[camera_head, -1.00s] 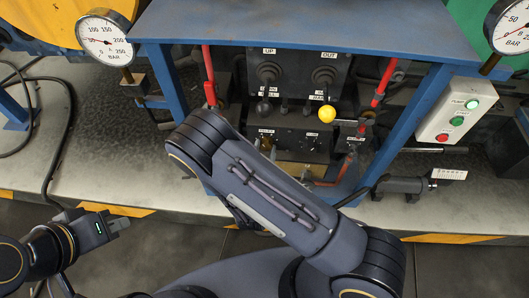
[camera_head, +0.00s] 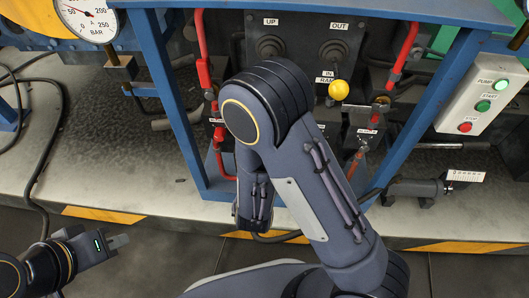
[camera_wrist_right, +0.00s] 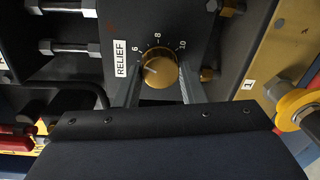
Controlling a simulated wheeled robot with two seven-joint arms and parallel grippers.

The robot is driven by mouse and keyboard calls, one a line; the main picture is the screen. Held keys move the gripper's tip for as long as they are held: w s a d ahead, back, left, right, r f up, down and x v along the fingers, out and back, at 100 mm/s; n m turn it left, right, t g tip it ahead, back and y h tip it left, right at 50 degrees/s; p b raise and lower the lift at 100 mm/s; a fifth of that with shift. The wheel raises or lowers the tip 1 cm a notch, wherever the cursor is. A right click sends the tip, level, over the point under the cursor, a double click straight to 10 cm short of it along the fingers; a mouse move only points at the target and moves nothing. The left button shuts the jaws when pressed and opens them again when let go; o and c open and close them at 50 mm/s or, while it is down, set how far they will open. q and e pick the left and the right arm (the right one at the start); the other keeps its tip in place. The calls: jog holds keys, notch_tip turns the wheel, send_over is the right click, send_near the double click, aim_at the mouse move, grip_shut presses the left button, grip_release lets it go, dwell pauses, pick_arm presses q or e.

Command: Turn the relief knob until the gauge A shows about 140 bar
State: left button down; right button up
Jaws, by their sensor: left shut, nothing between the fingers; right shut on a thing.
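Gauge A (camera_head: 90,16) is a white dial at the top left of the head view, partly cut off by the top edge. Its thin red needle points to the upper left, near the 50 side; I cannot read the exact value. The relief knob (camera_wrist_right: 160,70) is brass-coloured, beside a RELIEF label (camera_wrist_right: 120,58) and marks 6, 8 and 10. My right gripper (camera_wrist_right: 160,92) has its fingers on either side of the knob and is shut on it; the forearm hides it in the head view. My left gripper (camera_head: 119,241) is shut and empty at the lower left.
A blue frame (camera_head: 170,100) surrounds the valve panel. A yellow ball-topped lever (camera_head: 338,90) and red levers (camera_head: 203,75) stand close to my right arm. A pump button box (camera_head: 483,95) is at the right. The floor by the left gripper is clear.

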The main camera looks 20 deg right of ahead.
jog(key=shift+d+m+y+b, duration=0.1)
jog(key=shift+m+y+b, duration=0.2)
jog(key=shift+m+b, duration=3.65)
jog(key=shift+b, duration=0.3)
jog(key=o, duration=1)
jog(key=shift+r, duration=0.1)
jog(key=shift+s, duration=0.1)
jog(key=v, duration=0.7)
jog(key=shift+s+p, duration=0.35)
jog(key=shift+p, duration=0.05)
